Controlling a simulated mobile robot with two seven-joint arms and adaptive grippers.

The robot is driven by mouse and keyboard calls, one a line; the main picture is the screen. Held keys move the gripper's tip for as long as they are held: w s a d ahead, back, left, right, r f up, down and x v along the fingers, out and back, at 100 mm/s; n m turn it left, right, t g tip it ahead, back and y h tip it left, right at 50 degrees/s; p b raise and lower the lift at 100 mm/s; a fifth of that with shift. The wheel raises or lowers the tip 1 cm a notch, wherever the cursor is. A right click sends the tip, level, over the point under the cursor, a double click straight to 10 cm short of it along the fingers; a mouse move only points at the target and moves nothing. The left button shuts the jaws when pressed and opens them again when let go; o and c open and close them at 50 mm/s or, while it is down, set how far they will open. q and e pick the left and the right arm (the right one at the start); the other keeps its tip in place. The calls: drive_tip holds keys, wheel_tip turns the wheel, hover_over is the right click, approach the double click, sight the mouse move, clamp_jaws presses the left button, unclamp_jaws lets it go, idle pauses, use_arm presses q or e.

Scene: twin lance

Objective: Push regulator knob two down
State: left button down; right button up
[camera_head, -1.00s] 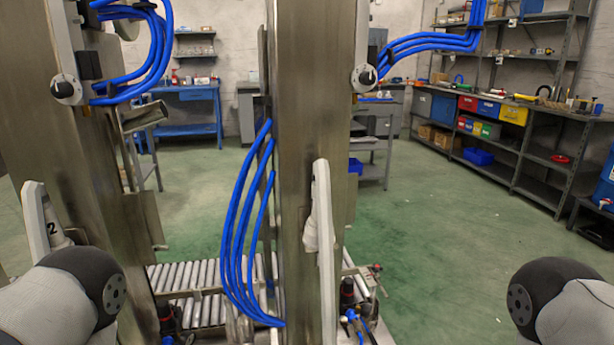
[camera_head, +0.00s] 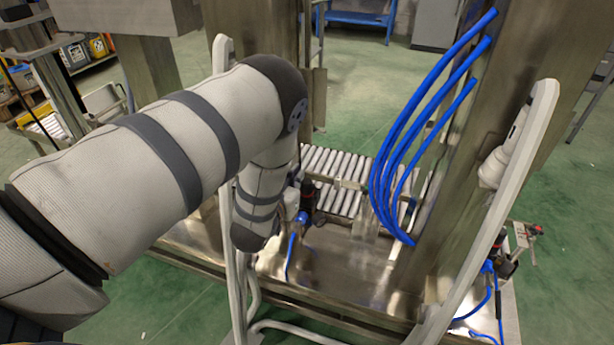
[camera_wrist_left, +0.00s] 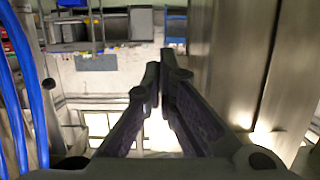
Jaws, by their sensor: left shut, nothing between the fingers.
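Two dark regulators with some red on them stand low on the steel machine base in the head view. One regulator (camera_head: 307,197) is just right of my left forearm; the other regulator (camera_head: 505,263) is at the far right. I cannot tell which carries knob two, and no number is readable on either. My left arm reaches in from the left, bends, and points down beside the first regulator. The left gripper is not distinct there. In the left wrist view the left gripper (camera_wrist_left: 162,75) shows its fingers together, with nothing between them. My right gripper is out of view.
Steel columns (camera_head: 470,150) and pale tubular frames (camera_head: 500,215) stand close on both sides of the arm. Blue hoses (camera_head: 400,150) hang in front of the right column. A roller conveyor (camera_head: 335,180) lies behind. Green floor is open beyond it.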

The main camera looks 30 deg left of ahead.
use_arm(q)
drive_tip(key=w+a+f+b, duration=0.1)
drive_tip(key=w+f+b, duration=0.1)
drive_tip(key=w+f, duration=0.4)
drive_tip(key=shift+w+a, duration=0.2)
drive_tip(key=shift+a, duration=0.1)
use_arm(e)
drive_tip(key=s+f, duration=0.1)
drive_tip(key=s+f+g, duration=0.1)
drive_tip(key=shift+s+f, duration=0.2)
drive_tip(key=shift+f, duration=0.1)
